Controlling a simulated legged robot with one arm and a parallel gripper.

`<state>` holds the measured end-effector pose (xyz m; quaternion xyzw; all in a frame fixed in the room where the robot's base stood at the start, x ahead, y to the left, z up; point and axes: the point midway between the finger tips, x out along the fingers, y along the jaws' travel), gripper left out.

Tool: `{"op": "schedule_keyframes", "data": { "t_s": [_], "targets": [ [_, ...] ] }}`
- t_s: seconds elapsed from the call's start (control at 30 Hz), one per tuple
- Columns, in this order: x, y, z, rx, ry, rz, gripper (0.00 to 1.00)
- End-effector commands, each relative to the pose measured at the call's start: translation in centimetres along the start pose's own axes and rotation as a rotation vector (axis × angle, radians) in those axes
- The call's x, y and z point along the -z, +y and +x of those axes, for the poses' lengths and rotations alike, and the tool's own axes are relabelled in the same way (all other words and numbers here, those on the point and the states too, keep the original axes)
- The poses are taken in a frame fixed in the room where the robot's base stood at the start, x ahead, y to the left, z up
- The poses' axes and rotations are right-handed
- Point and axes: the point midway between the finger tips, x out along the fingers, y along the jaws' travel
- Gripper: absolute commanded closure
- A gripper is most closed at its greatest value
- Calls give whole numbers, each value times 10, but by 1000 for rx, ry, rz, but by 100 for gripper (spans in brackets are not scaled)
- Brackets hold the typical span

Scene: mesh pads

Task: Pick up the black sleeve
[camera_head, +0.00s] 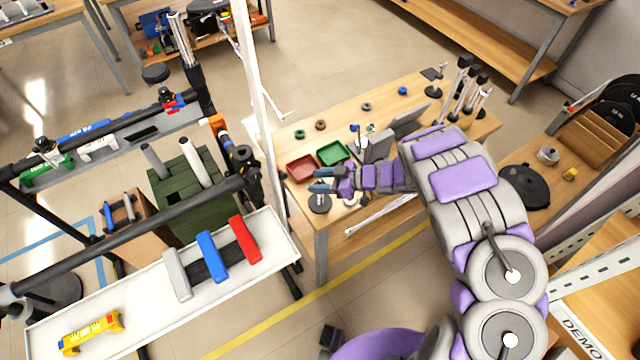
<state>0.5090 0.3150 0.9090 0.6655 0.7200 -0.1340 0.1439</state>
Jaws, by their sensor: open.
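I cannot tell for sure which dark thing is the black sleeve. A short black piece (142,134) lies on the grey upper shelf at the left. Another black piece (216,264) lies among the coloured bars on the white tray.
The wooden table (300,215) holds a red bin (301,168), a green bin (333,153) and several small parts. A white post (252,90) and a dark rail (140,225) stand left of my gripper. The white tray (135,295) holds grey, blue and red bars.

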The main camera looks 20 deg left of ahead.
Motion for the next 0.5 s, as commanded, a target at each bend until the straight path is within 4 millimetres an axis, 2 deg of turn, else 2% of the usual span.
{"op": "schedule_keyframes", "data": {
  "t_s": [0.17, 0.5],
  "targets": [
    [0, 0, 0, 0, 1, 0, 52],
    [0, 0, -1, 0, 1, 0, 83]
  ]
}}
